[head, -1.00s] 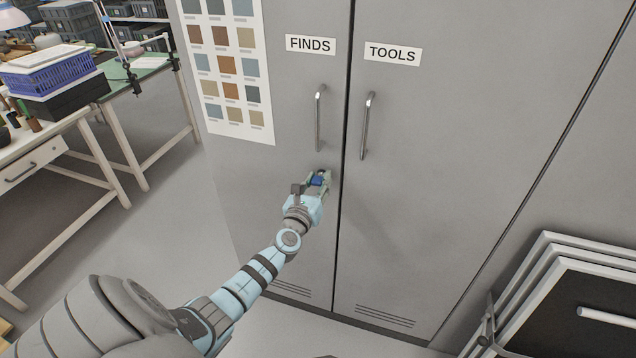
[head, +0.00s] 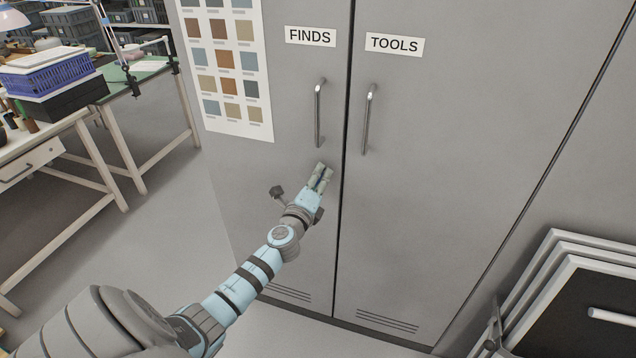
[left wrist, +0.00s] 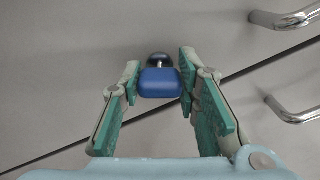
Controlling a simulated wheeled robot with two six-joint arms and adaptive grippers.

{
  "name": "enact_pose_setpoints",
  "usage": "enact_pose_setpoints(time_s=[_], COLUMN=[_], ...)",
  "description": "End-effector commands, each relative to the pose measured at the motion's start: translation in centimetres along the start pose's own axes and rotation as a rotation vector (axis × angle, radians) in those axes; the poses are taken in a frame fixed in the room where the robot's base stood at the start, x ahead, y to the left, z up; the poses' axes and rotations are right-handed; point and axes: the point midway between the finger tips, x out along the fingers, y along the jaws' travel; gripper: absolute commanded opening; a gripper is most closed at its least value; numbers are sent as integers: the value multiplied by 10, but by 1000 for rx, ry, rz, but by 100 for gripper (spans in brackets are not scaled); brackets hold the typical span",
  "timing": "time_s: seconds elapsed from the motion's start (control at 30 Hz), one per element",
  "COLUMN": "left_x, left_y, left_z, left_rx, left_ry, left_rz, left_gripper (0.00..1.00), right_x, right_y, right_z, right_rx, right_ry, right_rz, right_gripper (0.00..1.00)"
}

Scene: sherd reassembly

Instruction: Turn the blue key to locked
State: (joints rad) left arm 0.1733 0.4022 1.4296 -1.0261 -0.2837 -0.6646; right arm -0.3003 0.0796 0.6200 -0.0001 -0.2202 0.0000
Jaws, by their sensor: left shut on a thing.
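The blue key (left wrist: 160,83) shows in the left wrist view, its broad blue head between the fingertips. Behind it is a short shaft and a dark round lock (left wrist: 160,60) on the grey cabinet door. My left gripper (head: 321,176) is at the FINDS door, below its handle and close to the gap between the doors. It is shut on the key's head, with a finger on each side. In the head view the fingers mostly hide the key. I cannot read any lock marking. My right gripper is not in view.
The FINDS door handle (head: 319,112) stands just above my left gripper, and the TOOLS handle (head: 368,120) is to its right. Framed boards (head: 590,245) lean at the lower right. A workbench with a blue crate (head: 45,73) stands at the left; the floor between is clear.

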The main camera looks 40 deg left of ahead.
Motion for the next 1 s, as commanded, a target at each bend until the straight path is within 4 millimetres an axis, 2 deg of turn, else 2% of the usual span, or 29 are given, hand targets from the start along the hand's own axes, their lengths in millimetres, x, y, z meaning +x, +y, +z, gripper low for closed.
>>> enact_pose_setpoints(time_s=[0.5, 1.0], left_x=[0, 0], left_y=[1, 1], left_z=[-1, 0], left_rx=[-409, -527], left_ry=[1, 0], left_rz=[0, 1], left_gripper=[2, 2], right_x=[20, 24], right_y=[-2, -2], right_z=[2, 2], right_rx=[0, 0], right_ry=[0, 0], right_rz=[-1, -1], right_gripper=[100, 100])
